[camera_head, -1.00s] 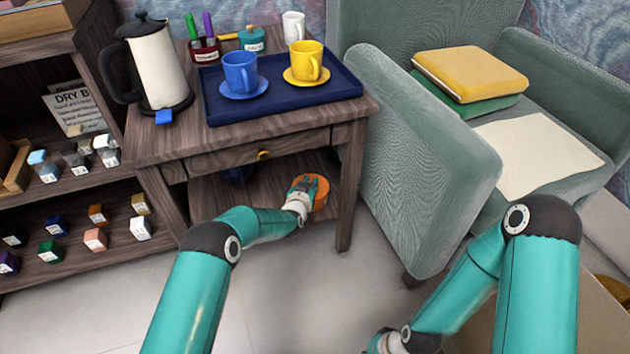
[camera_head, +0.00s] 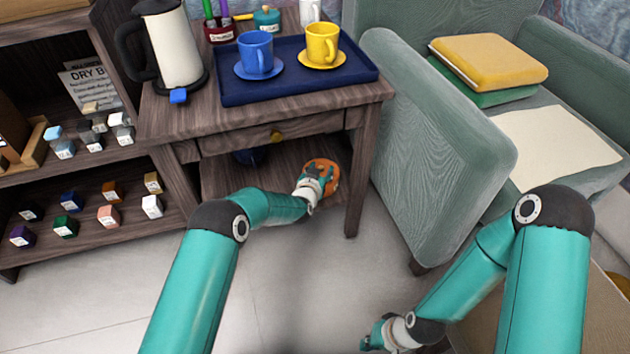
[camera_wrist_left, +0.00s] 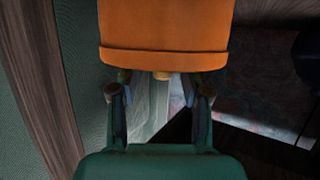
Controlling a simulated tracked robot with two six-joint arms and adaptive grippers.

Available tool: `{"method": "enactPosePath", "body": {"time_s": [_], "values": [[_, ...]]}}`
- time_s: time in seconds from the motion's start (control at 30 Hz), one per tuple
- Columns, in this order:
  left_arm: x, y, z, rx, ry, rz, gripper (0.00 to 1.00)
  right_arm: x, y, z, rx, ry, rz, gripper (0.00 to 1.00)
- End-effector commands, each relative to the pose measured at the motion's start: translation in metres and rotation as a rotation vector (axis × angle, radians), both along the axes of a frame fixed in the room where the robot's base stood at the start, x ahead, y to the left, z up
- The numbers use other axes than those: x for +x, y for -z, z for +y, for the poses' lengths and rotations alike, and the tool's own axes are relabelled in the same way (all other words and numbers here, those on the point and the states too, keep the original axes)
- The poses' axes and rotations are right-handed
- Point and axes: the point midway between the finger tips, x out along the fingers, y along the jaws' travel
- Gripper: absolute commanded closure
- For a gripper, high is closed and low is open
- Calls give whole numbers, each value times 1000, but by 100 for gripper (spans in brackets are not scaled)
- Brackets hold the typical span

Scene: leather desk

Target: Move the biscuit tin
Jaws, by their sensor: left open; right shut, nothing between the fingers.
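The biscuit tin appears to be the round orange tin (camera_head: 323,165) on the lower shelf of the wooden side table, near its right front leg. My left gripper (camera_head: 318,183) is at the tin's near side in the head view and covers part of it. In the left wrist view the orange tin (camera_wrist_left: 165,30) fills the top middle. The open fingers of my left gripper (camera_wrist_left: 160,92) point towards its rimmed edge; contact cannot be told. My right gripper (camera_head: 370,338) is shut and empty, low over the floor at the bottom.
The table (camera_head: 175,120) holds a blue tray (camera_head: 300,92) with two cups on saucers and a white jug (camera_head: 172,45). Its leg (camera_head: 356,195) stands right of the tin. The green armchair (camera_head: 435,150) is close on the right. Floor in front is clear.

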Motion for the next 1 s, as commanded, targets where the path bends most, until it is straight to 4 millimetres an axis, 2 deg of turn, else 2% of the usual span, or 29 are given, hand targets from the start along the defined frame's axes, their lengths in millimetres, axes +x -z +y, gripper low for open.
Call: {"method": "enactPosePath", "body": {"time_s": [0.6,0.8,1.0], "values": [[-79,-33,23,0,0,-4,53,0,0,0,0,0,0,100],[-93,-39,27,0,0,-5,53,0,0,0,0,0,0,100],[-95,-39,27,0,0,-5,53,0,0,0,0,0,0,100]]}}
